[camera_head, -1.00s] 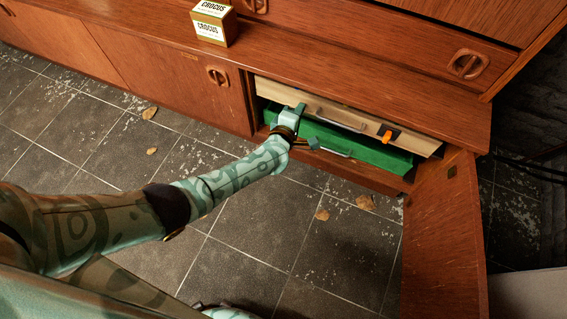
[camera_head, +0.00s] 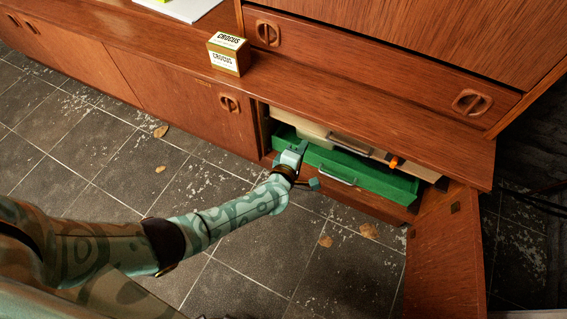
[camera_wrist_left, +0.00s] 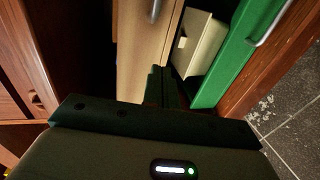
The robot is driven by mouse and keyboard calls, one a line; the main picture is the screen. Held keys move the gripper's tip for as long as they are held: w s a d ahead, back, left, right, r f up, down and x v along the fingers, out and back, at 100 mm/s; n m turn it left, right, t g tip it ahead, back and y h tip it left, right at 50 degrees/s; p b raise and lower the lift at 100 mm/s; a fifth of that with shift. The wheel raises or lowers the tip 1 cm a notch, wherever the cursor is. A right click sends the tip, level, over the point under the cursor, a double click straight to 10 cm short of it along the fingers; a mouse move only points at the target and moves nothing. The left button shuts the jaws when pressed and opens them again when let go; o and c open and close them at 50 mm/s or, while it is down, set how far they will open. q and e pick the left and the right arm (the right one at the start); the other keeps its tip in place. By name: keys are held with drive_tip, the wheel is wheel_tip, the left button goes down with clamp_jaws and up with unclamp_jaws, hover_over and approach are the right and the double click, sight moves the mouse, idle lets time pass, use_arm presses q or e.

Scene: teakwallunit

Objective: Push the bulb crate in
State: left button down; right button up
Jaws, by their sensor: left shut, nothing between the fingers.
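Two crates with handles sit in the open low cupboard, and I cannot tell by label which is the bulb crate. The upper one is a beige crate (camera_head: 378,153) with an orange part at its front, set back under the cabinet top. Its pale front (camera_wrist_left: 146,45) shows in the left wrist view. The lower green crate (camera_head: 372,180) sticks out, and a pale block (camera_wrist_left: 203,47) shows inside it. My left gripper (camera_head: 303,147) is shut and empty, fingers over the green crate and close to the beige front; contact is unclear. My right gripper is out of view.
The cupboard door (camera_head: 447,255) hangs open at the right. A Crocus box (camera_head: 229,56) stands on the ledge above. The tiled floor (camera_head: 255,255) in front carries several dry leaves and white flecks.

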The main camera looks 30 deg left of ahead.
use_arm(q)
drive_tip(key=f+p+v, duration=0.1)
drive_tip(key=v, duration=0.5)
drive_tip(key=shift+s+f+p, duration=0.25)
drive_tip(key=shift+s+p, duration=0.1)
drive_tip(key=shift+s, duration=0.05)
